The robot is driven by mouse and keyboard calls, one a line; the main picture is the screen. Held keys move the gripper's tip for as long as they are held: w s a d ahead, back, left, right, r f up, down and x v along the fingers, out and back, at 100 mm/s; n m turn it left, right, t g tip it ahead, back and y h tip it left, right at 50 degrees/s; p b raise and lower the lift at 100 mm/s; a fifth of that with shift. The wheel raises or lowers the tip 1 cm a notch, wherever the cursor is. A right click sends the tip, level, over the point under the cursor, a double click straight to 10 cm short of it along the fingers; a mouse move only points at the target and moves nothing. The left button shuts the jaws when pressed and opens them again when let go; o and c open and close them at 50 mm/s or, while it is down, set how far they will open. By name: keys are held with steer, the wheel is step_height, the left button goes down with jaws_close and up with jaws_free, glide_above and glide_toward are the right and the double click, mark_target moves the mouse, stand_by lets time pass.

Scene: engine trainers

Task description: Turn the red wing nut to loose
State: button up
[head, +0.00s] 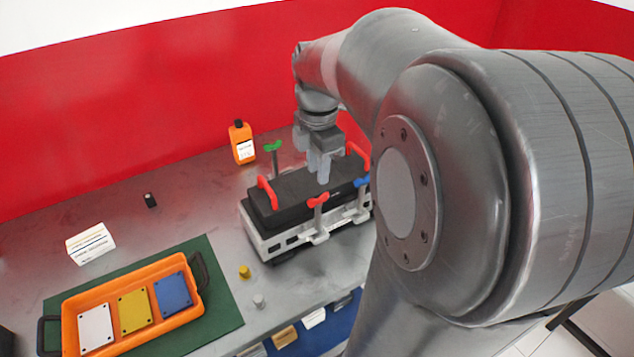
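The red wing nut (318,200) sits on a post at the front side of the engine trainer (290,232), a grey block with a black top. My gripper (321,178) points down just above and behind the red wing nut, over the black top. It looks apart from the nut. Its fingers look close together, but the gap between them is too small to judge. A blue wing nut (362,182) is on the front side to the right, and a green one (273,147) stands at the back left. Red handles (267,193) rise at the block's ends.
An orange bottle (241,142) stands behind the trainer. An orange tray (190,313) with white, yellow and blue plates lies on a green mat (218,285) at the front left. A white box (90,243) and small yellow (244,271) and grey pieces (259,301) are on the table.

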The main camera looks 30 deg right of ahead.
steer(key=shift+r, duration=1.65)
steer(key=s+a+f+m+t, duration=0.1)
steer(key=s+a+m+t, duration=0.1)
steer(key=s+a+m, duration=0.3)
steer(key=s+a+f+m+t, duration=0.1)
steer(key=s+a+m+t, duration=0.2)
steer(key=m, duration=0.9)
steer(key=s+a, duration=0.3)
steer(key=a, duration=0.2)
steer(key=shift+a+m+t, duration=0.3)
steer(key=shift+a, duration=0.1)
